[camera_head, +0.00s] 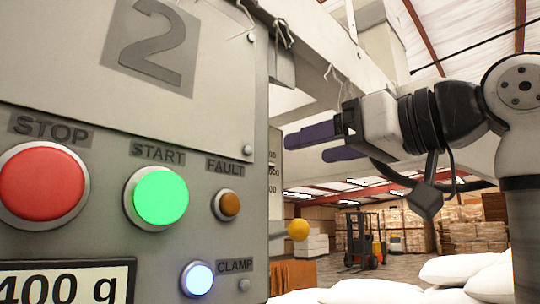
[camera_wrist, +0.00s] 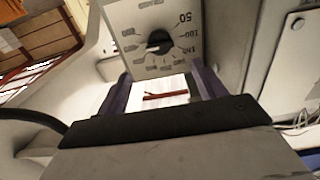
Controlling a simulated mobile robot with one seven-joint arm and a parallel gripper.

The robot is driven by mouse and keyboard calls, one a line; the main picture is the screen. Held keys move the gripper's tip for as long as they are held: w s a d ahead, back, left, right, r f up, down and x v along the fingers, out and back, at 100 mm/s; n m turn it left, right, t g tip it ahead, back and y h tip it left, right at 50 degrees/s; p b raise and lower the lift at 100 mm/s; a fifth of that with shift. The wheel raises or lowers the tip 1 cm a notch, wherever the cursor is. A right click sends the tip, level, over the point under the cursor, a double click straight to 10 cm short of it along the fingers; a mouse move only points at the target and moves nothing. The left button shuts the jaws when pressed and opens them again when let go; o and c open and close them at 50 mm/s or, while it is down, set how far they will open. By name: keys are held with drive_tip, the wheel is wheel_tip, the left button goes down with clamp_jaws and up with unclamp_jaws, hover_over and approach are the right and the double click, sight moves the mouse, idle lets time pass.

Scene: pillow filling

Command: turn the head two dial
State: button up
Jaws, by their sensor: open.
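The dial is a black knob (camera_wrist: 158,41) with a pale pointer on a light grey plate (camera_wrist: 190,62) in the wrist view. The plate is marked 50, 100 and 150 among other small marks. In the head view only a narrow strip of a marked plate (camera_head: 274,180) shows at the panel's right edge, and the knob is hidden. My gripper (camera_wrist: 161,73) is open, its two purple fingers apart, with the knob ahead of the gap and not between them. My gripper also shows in the head view (camera_head: 307,147), right of the panel marked 2 (camera_head: 150,45).
The panel carries a red STOP button (camera_head: 41,184), a lit green START button (camera_head: 161,198), an amber FAULT lamp (camera_head: 228,205) and a lit CLAMP lamp (camera_head: 198,279). A yellow ball knob (camera_head: 298,229) sticks out right of it. White sacks (camera_head: 460,268) and a forklift (camera_head: 364,241) are beyond.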

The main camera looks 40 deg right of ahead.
drive_tip(key=w, duration=0.9)
drive_tip(key=shift+a, duration=0.4)
drive_tip(key=shift+w, duration=0.1)
drive_tip(key=c, duration=1)
